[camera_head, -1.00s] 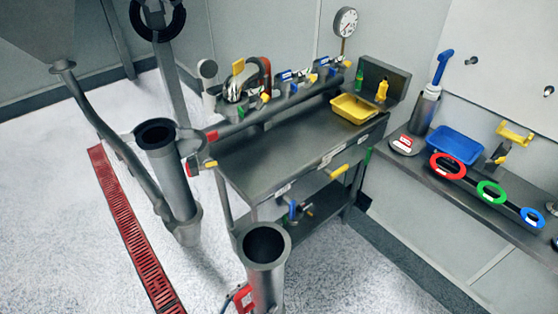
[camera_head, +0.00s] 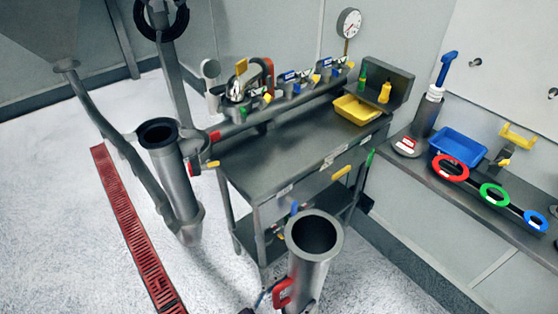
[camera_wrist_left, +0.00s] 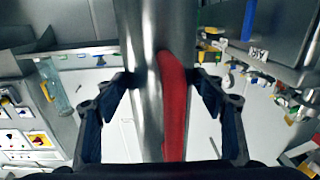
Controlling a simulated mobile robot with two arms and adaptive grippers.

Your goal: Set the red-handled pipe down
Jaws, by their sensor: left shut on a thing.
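The red-handled pipe (camera_head: 303,268) is a grey metal tube with a wide, open upper rim. It stands about upright at the bottom middle of the head view, in front of the steel table. Its red handle (camera_head: 283,291) is on its left side. Its lower end is out of frame, so I cannot tell whether it touches anything. In the left wrist view the red handle (camera_wrist_left: 172,110) runs along the tube (camera_wrist_left: 141,50). My left gripper (camera_wrist_left: 168,82) is shut on the handle, with a dark finger on each side. My right gripper is not in view.
The steel table (camera_head: 270,165) has a clear middle, a yellow tray (camera_head: 358,110) and a lower shelf. Another upright pipe (camera_head: 172,175) stands at left beside a red floor grate (camera_head: 130,225). A side shelf (camera_head: 425,168) holds a blue tray (camera_head: 457,147) and coloured rings.

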